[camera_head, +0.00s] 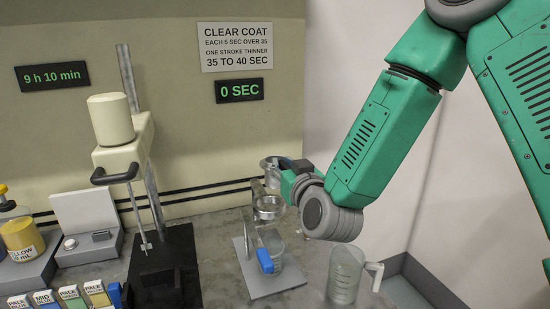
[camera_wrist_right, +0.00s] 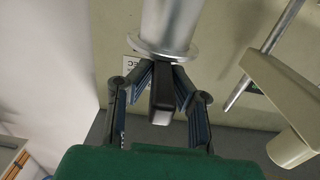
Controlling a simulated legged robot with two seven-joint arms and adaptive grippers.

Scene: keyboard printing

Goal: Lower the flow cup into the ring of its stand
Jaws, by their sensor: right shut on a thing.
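The flow cup (camera_head: 271,168) is a silvery metal cup with a flange and a dark handle. My right gripper (camera_head: 294,178) is shut on the handle and holds the cup in the air. In the right wrist view, the cup (camera_wrist_right: 167,22) is at the top and its dark handle sits between the fingers of the gripper (camera_wrist_right: 163,88). The metal ring (camera_head: 268,207) of the stand is just below the cup in the head view, with a gap showing. The stand's pale base plate (camera_head: 284,287) rests on the bench. My left gripper is not in view.
A clear vessel (camera_head: 270,243) stands under the ring, beside a blue part (camera_head: 265,261). A clear jug (camera_head: 344,274) is right of the stand. A mixer (camera_head: 125,155) on a black base (camera_head: 165,265) is to the left. The wall is close behind.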

